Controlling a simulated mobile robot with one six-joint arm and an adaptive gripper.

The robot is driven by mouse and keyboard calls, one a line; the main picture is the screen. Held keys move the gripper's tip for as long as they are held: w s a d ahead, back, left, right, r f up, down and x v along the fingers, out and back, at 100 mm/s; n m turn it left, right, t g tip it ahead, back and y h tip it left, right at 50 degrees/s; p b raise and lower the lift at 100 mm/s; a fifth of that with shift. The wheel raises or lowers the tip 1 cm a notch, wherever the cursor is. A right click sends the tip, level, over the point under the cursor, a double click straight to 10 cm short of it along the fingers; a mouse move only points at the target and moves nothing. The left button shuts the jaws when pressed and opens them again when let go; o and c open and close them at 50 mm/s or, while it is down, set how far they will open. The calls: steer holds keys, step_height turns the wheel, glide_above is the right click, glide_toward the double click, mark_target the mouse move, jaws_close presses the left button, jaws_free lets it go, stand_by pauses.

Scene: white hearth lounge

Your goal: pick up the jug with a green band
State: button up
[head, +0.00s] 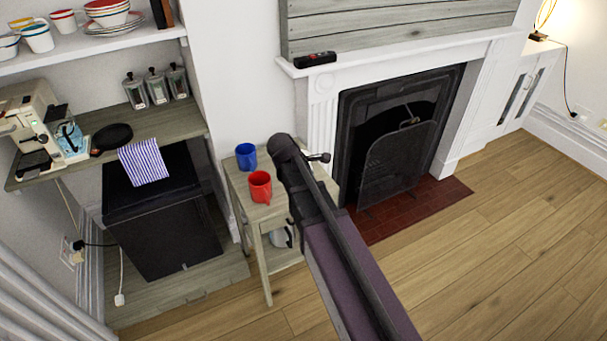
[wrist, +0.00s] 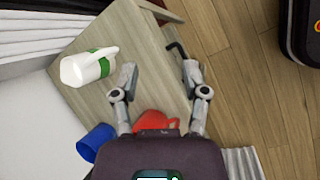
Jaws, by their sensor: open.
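The white jug with a green band (wrist: 84,69) is at the upper left of the wrist view, on the pale wooden side table (wrist: 140,45). My gripper (wrist: 159,74) is open, with nothing between its fingers. The jug is apart from it, just left of the left finger. In the head view the jug cannot be seen on the tabletop, part of which my arm covers. My gripper's fingers cannot be made out there either.
A red mug (head: 260,186) and a blue mug (head: 246,156) stand on the side table (head: 239,189). In the wrist view the red mug (wrist: 155,120) lies close to my gripper's base. A fireplace (head: 400,135) is to the right.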

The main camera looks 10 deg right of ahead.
steer(key=w+a+n+t+h+b, duration=0.2)
steer(key=w+a+n, duration=0.3)
steer(key=w+n, duration=0.3)
steer(key=shift+f+b, duration=0.35)
steer(key=shift+b, duration=0.15)
steer(key=shift+f, duration=0.1)
steer(key=shift+b+x, duration=3.05)
steer(key=shift+x, duration=1.25)
steer(key=shift+d, duration=0.1)
